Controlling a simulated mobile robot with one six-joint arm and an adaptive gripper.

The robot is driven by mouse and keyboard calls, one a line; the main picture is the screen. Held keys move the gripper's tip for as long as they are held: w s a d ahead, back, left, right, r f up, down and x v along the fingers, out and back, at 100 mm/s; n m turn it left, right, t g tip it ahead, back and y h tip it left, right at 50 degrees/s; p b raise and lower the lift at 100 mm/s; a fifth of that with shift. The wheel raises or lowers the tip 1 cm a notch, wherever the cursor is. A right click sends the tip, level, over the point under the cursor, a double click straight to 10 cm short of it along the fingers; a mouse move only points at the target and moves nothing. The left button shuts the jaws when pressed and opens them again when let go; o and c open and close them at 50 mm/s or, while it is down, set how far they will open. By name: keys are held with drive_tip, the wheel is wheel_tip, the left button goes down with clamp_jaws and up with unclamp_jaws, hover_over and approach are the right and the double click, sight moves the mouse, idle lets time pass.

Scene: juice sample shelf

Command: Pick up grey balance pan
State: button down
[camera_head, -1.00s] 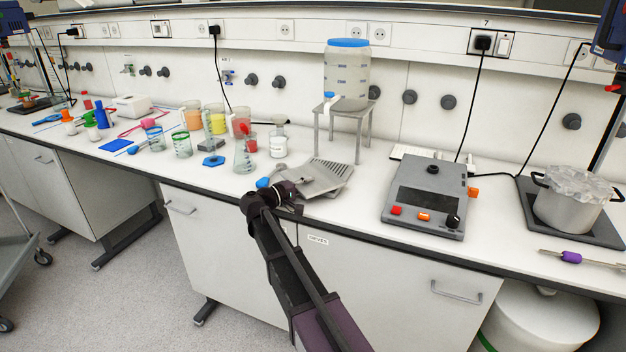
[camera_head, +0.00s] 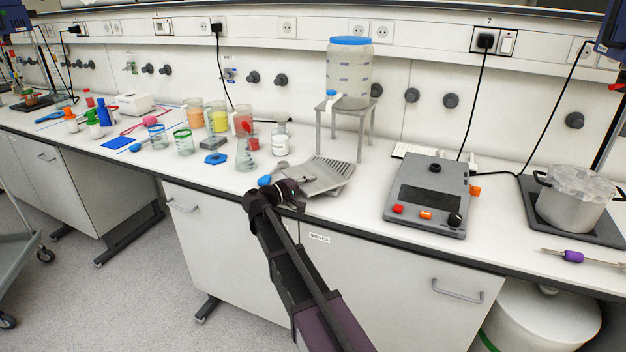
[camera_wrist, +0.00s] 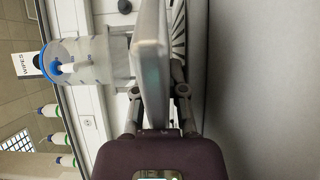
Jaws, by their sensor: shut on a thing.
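The grey balance pan (camera_head: 318,183) is a flat, thin grey plate near the front edge of the bench. In the wrist view it stands edge-on as a pale grey slab (camera_wrist: 151,65) between my fingers. My gripper (camera_head: 297,188) is shut on the pan's near left part in the head view. In the wrist view my gripper (camera_wrist: 165,95) has the slab running away from it. My arm hides part of the bench edge. I cannot tell whether the pan touches the bench.
A slotted grey tray (camera_head: 341,166) lies right behind the pan. A stand (camera_head: 345,113) with a blue-lidded dispenser (camera_head: 349,72) is behind it. A conical flask (camera_head: 247,152) and jar (camera_head: 281,140) stand left. A hotplate-like grey device (camera_head: 428,193) is right, with clear bench between.

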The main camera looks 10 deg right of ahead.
sight(310, 172)
drive_tip(key=shift+r, duration=0.1)
wheel_tip(310, 172, up, 3)
drive_tip(key=p, duration=0.3)
drive_tip(key=shift+r, duration=0.15)
drive_tip(key=s+a+p, duration=0.1)
drive_tip(key=s+a, duration=0.2)
drive_tip(key=s, duration=0.4)
drive_tip(key=s+a+r+p, duration=0.1)
drive_tip(key=s+a, duration=0.1)
drive_tip(key=s, duration=0.6)
drive_tip(key=shift+a+r, duration=0.25)
drive_tip(key=shift+a, duration=0.15)
drive_tip(key=shift+w, duration=0.1)
